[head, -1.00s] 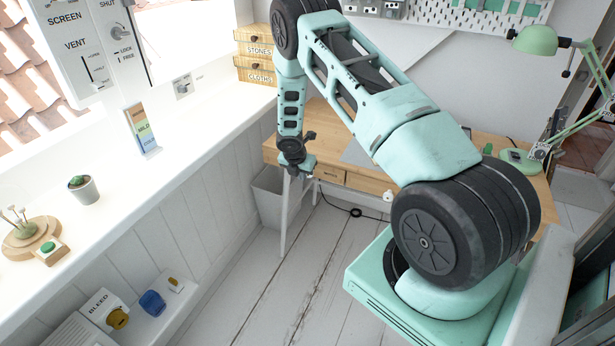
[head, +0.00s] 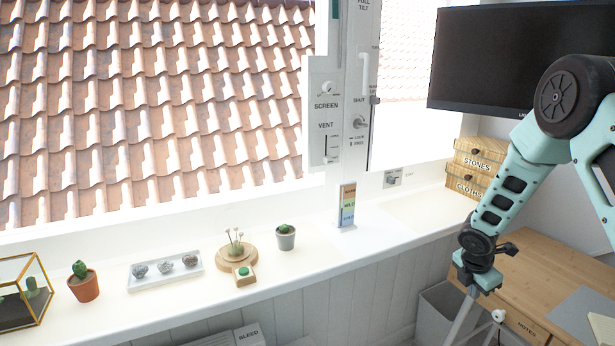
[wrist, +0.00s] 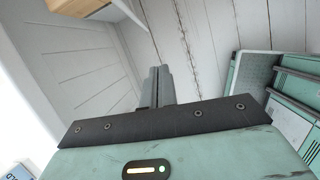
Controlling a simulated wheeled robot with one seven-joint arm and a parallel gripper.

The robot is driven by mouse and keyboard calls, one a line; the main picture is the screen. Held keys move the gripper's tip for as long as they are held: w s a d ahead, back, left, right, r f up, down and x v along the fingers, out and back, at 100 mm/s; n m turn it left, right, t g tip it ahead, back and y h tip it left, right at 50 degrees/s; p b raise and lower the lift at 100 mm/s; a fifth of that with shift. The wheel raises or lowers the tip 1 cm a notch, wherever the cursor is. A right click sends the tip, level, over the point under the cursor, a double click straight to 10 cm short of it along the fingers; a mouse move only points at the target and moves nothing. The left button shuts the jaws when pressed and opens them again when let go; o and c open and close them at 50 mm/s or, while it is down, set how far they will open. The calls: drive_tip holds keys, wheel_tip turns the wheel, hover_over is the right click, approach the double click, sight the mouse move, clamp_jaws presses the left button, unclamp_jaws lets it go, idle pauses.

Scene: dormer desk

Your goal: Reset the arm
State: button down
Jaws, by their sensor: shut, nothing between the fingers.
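My gripper (wrist: 158,85) is shut and empty in the wrist view, its two grey fingers side by side, pointing toward the white plank floor. In the head view my mint-green arm comes in from the right. Its lower end hangs upright in front of the wooden desk (head: 540,262), to the right of the white window sill (head: 385,222). Nothing is in contact with the gripper in the wrist view.
The sill holds a glass terrarium (head: 22,292), a potted cactus (head: 83,284), a tray of stones (head: 165,268), a small grey pot (head: 286,240) and a colour card (head: 347,208). Wooden drawers (head: 478,165) and a dark monitor (head: 490,60) are near my arm. A bin (head: 437,315) stands below.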

drive_tip(key=s+a+r+m+y, duration=0.1)
drive_tip(key=s+a+r+m, duration=0.45)
drive_tip(key=a, duration=0.65)
drive_tip(key=s+a+r+m+y, duration=0.2)
drive_tip(key=s+a+r, duration=0.6)
drive_tip(key=a, duration=0.5)
drive_tip(key=s+a+r+m, duration=0.2)
drive_tip(key=s+a+r, duration=0.1)
drive_tip(key=s, duration=0.6)
drive_tip(key=s+a+r+m+g+y, duration=0.1)
drive_tip(key=s+a+r+m, duration=0.2)
drive_tip(key=s, duration=0.7)
drive_tip(key=shift+a+g, duration=0.3)
drive_tip(key=shift+a, duration=0.95)
